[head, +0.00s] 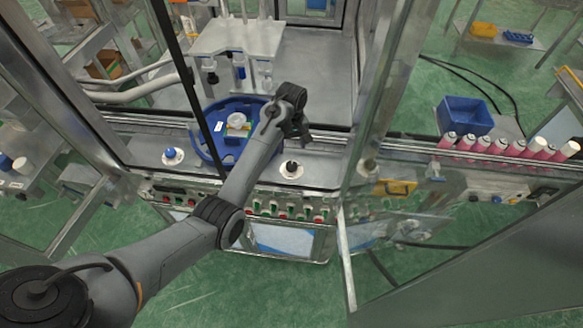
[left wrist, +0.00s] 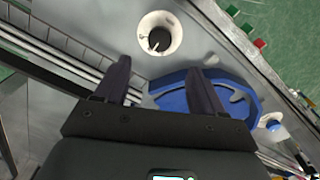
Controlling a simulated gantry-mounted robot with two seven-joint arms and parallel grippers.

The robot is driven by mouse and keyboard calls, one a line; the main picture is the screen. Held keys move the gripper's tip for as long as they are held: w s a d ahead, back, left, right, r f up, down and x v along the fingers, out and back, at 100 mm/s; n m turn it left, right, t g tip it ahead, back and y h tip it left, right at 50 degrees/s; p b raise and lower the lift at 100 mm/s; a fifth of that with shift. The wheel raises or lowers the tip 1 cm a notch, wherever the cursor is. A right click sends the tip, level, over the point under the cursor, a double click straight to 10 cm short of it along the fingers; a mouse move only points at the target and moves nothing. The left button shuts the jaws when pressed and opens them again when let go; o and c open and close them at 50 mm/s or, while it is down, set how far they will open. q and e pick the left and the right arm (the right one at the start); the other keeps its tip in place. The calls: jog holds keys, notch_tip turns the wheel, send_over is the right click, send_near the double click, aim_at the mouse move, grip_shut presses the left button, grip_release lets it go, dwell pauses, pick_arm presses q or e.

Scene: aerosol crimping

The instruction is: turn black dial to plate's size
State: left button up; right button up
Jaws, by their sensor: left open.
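The black dial (head: 291,167) sits on a white round base on the machine's front ledge, right of the blue ring. In the left wrist view the black dial (left wrist: 158,39) lies beyond my fingertips, near the top, with its white base around it. My left gripper (head: 300,130) is above and behind the dial in the head view. In the left wrist view the left gripper (left wrist: 158,68) has its two dark fingers apart with nothing between them. Marks on the dial's base are too small to read. My right gripper is not seen.
A blue dial (head: 171,155) on a white base is at the ledge's left. The blue ring (head: 212,150) holds a small piece, partly hidden by my arm. Green and red switches (head: 285,207) line the front panel. A glass door frame (head: 362,150) stands to the right, with pink cans (head: 481,146) beyond.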

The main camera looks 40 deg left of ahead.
aim_at(291, 165)
pick_arm(q)
notch_tip(291, 165, down, 10)
jog(key=shift+f, duration=0.25)
dwell(0.4)
jog(key=shift+c, duration=0.4)
jog(key=c, duration=1)
